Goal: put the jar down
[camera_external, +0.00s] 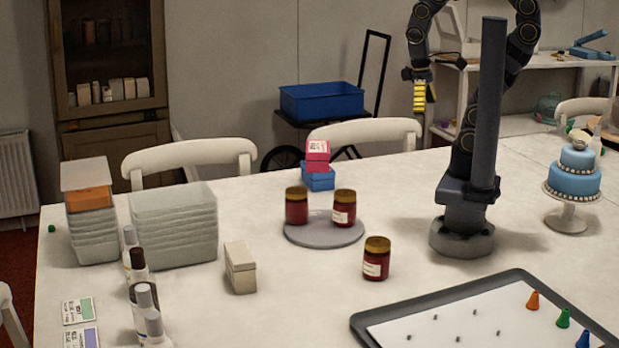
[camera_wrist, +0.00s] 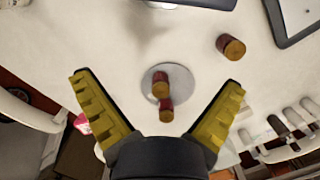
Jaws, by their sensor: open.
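Two dark red jars with gold lids, a left jar (camera_external: 297,206) and a right jar (camera_external: 344,208), stand upright on a round grey turntable (camera_external: 322,236). A third jar (camera_external: 376,259) stands upright on the white table in front of the turntable. My gripper (camera_external: 419,95) is raised in the air, well above the table and apart from every jar. In the wrist view my gripper (camera_wrist: 160,95) has its yellow fingers wide apart with nothing held. The turntable (camera_wrist: 186,85) with its two jars lies below, between the fingers, and the third jar (camera_wrist: 231,47) is to the upper right.
A pink box (camera_external: 317,155) sits on a blue box (camera_external: 319,179) behind the turntable. Stacked clear containers (camera_external: 174,226), bottles and a beige box (camera_external: 240,267) stand left. A tray (camera_external: 480,320) with colored cones is front right; a blue cake (camera_external: 575,175) stands right.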

